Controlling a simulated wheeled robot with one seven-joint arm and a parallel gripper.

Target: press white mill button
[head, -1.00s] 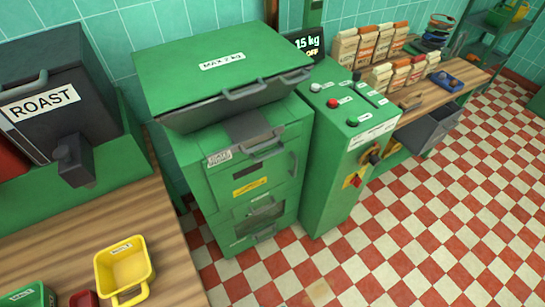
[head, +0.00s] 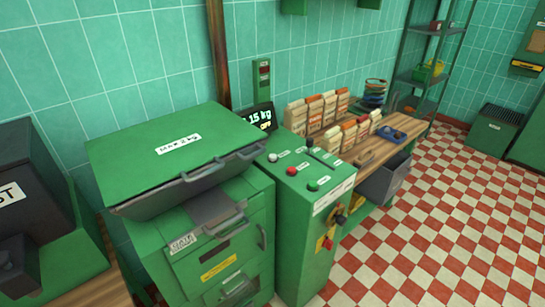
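The green mill (head: 185,165) stands left of centre, with a closed lid (head: 200,150) labelled "MAX 2 kg". Its control cabinet (head: 305,235) stands against its right side. On the cabinet's top panel are a white button (head: 272,157), a red button (head: 291,171), a green button (head: 313,186) and some dark controls. The white button is the farthest back of the three coloured ones. A display (head: 258,120) behind the panel reads about "15 kg" with "OFF" under it. My gripper is not in view.
A wooden bench (head: 378,152) to the right holds rows of paper bags (head: 318,113) and a blue tray (head: 392,134). A grey bin (head: 385,180) sits under it. A dark roaster (head: 30,190) is at left. The checkered floor (head: 450,220) at right is clear.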

